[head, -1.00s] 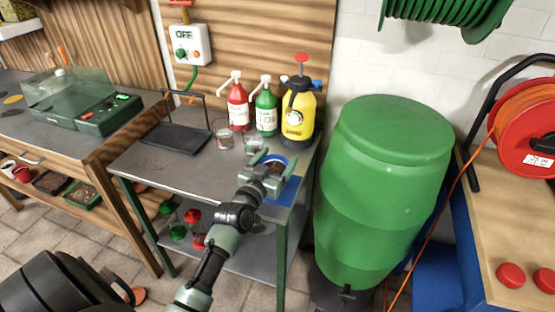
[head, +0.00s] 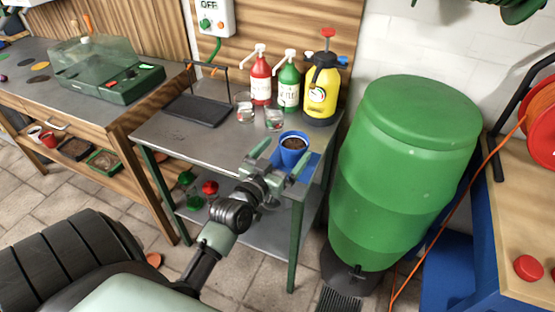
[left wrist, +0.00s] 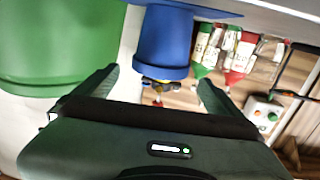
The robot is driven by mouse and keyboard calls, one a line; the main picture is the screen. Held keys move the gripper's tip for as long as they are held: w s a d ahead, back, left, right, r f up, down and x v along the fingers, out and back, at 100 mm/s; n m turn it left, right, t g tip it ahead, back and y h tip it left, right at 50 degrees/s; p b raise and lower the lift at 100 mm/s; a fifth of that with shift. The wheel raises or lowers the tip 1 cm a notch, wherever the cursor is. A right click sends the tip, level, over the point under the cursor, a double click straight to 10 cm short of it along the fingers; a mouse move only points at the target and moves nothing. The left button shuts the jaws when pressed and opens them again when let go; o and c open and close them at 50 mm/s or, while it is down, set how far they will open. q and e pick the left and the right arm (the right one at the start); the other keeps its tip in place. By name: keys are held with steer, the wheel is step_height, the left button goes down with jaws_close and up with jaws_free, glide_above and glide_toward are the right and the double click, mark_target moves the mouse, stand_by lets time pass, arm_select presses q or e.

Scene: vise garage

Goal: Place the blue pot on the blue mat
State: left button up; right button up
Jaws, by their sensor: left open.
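The blue pot (head: 292,157), filled with dark soil, stands upright at the front right corner of the grey metal table. The blue mat (head: 312,165) shows beside and under it, and the pot appears to rest on it. My left gripper (head: 281,160) is open and empty just in front of the pot, with its fingers apart. In the left wrist view, which is upside down, the pot (left wrist: 165,42) is beyond and between the open fingers, with the mat (left wrist: 205,10) at its base. My right gripper is not in view.
A yellow sprayer (head: 322,90), a green bottle (head: 289,90) and a red bottle (head: 261,80) stand behind the pot, with glass jars in front of them. A black tray (head: 198,110) lies to the left. A large green barrel (head: 405,170) stands right of the table.

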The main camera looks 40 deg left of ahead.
arm_select(q)
steer(key=s, duration=0.4)
steer(key=shift+d, duration=0.3)
steer(key=shift+f, duration=0.1)
